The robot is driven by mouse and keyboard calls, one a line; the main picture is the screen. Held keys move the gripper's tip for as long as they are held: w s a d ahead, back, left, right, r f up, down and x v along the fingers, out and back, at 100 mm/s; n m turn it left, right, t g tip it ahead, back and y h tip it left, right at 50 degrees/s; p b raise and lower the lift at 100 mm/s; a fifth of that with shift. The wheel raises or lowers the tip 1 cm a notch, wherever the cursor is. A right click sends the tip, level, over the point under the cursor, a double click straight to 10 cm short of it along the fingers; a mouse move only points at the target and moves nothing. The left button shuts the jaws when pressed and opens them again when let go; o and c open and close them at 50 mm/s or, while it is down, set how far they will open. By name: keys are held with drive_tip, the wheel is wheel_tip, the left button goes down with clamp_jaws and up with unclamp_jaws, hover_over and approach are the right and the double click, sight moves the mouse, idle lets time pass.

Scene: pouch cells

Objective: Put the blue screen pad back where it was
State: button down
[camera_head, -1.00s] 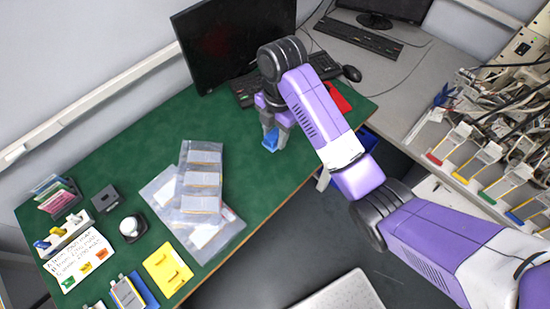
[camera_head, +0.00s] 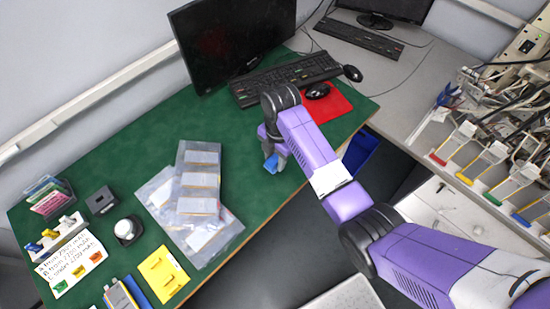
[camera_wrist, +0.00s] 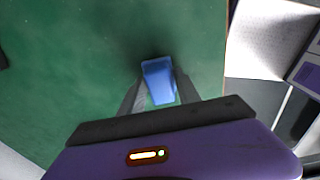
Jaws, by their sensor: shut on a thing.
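The blue screen pad (camera_head: 271,163) is a small blue block. My gripper (camera_head: 275,158) is shut on it, to the right of the plastic pouches, near the front edge of the green mat. In the wrist view the pad (camera_wrist: 158,82) sits between the two dark fingertips of my gripper (camera_wrist: 160,92), with green mat behind it. I cannot tell whether the pad touches the mat or is held just above it.
Clear pouches (camera_head: 198,181) lie left of my gripper. The keyboard (camera_head: 285,79), mouse (camera_head: 317,90) and red mouse pad (camera_head: 337,101) are behind it. The mat between gripper and keyboard is mostly bare.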

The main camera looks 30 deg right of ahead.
sight(277, 157)
drive_tip(key=shift+f, duration=0.2)
drive_tip(key=c, duration=0.9)
unclamp_jaws()
drive_tip(key=shift+f, duration=0.1)
drive_tip(key=shift+o, duration=0.2)
drive_tip(key=r, duration=1.1)
drive_tip(key=shift+w+d+r, duration=0.1)
drive_tip(key=shift+d, duration=0.3)
drive_tip(key=shift+r+p, duration=0.5)
drive_tip(key=shift+p, duration=0.15)
